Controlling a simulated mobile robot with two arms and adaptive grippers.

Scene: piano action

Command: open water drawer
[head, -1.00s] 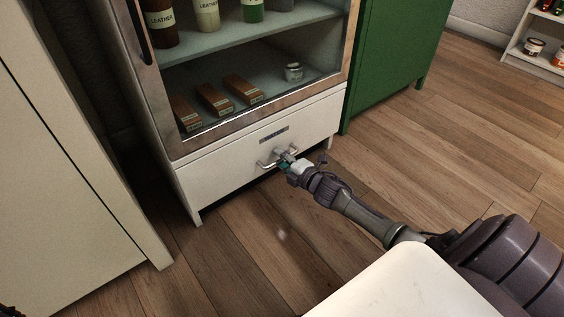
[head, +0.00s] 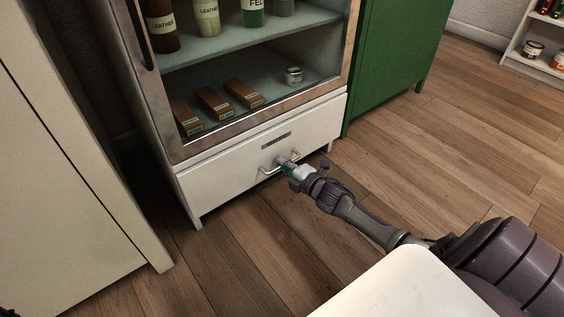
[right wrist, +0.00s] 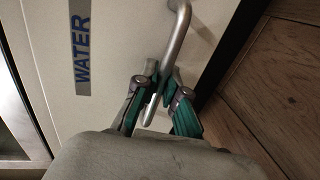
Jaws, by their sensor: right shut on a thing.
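The water drawer (head: 225,175) is a white front at the bottom of a glass-doored cabinet, and it looks shut, flush with the cabinet. Its small label (head: 276,140) reads "WATER" in the right wrist view (right wrist: 82,50). A metal bar handle (head: 269,171) is mounted on the drawer front; it also shows in the right wrist view (right wrist: 172,42).
Above the drawer, the glass-doored cabinet (head: 170,152) holds bottles, brown boxes and a small jar. A green cabinet (head: 393,65) stands close on its right. A pale cabinet (head: 60,190) is at the left. Wooden floor (head: 245,260) in front of the drawer is clear.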

